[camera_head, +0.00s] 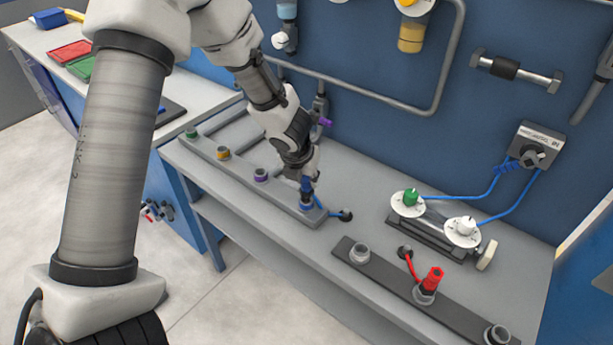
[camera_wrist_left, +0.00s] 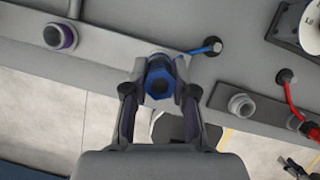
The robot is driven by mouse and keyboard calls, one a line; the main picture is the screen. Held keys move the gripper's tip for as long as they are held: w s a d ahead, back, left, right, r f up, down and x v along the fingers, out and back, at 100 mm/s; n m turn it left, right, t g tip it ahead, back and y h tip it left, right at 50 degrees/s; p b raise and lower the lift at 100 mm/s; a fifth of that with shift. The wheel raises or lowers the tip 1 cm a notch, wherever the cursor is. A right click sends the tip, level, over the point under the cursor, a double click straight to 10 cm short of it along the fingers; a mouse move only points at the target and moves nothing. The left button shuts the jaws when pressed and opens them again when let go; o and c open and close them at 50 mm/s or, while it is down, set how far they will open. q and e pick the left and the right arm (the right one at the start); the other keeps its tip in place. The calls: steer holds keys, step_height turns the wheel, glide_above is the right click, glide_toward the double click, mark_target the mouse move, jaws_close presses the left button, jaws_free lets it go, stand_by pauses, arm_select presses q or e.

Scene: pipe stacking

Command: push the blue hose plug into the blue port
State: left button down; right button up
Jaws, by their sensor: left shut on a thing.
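The blue hose plug (camera_head: 307,187) is held upright between the fingertips of my left gripper (camera_head: 304,180). It also shows in the left wrist view (camera_wrist_left: 159,82) with a finger on each side of it. The blue port (camera_head: 306,206) is at the near right end of the grey port strip, directly under the plug. The plug's lower end is at the port's mouth; how deep it sits I cannot tell. The blue hose (camera_wrist_left: 204,49) runs right to a dark hole in the bench. My right gripper is not in view.
Purple (camera_head: 261,175), yellow (camera_head: 222,153) and green (camera_head: 191,132) ports line the same strip. A second strip holds a red plug (camera_head: 432,279) in a port. A device with green and white knobs (camera_head: 410,198) stands to the right. Wall pipes are behind my left arm.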

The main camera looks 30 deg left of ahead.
arm_select(q)
steer(key=shift+f+b, duration=0.9)
steer(key=shift+f, duration=0.1)
steer(key=c, duration=0.8)
jaws_free()
steer(key=shift+c, duration=0.2)
steer(key=shift+r, duration=0.1)
